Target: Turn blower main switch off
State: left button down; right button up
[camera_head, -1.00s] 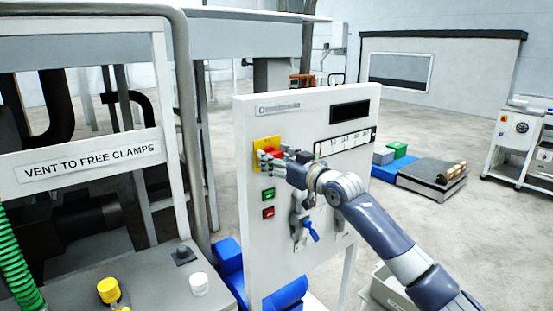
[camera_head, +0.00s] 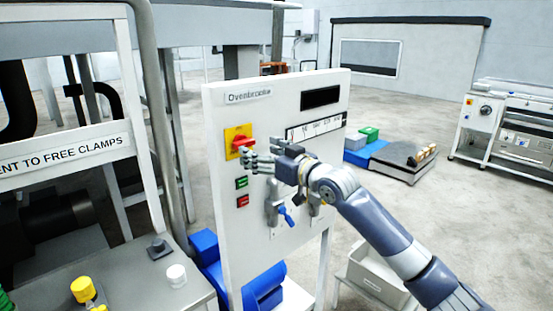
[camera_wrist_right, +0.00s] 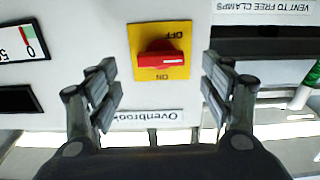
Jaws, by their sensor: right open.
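The red rotary switch (camera_head: 243,142) sits on a yellow square plate at the upper left of the white control panel (camera_head: 285,100). In the right wrist view the picture is upside down, and the red knob (camera_wrist_right: 160,59) lies level between the words OFF and ON, with a white mark along it. My right gripper (camera_head: 262,158) is in front of the panel, just right of and below the switch in the head view. Its fingers are apart and empty; in the wrist view they (camera_wrist_right: 160,88) stand on either side of the plate. My left gripper is not in view.
Below the switch are a green button (camera_head: 242,183) and a red button (camera_head: 243,201). A blue-handled lever (camera_head: 286,214) is on the panel behind my right arm. A machine frame (camera_head: 140,120) stands close on the left.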

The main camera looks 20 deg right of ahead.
jog(key=v, duration=0.6)
jog(key=shift+s, duration=0.1)
dwell(0.6)
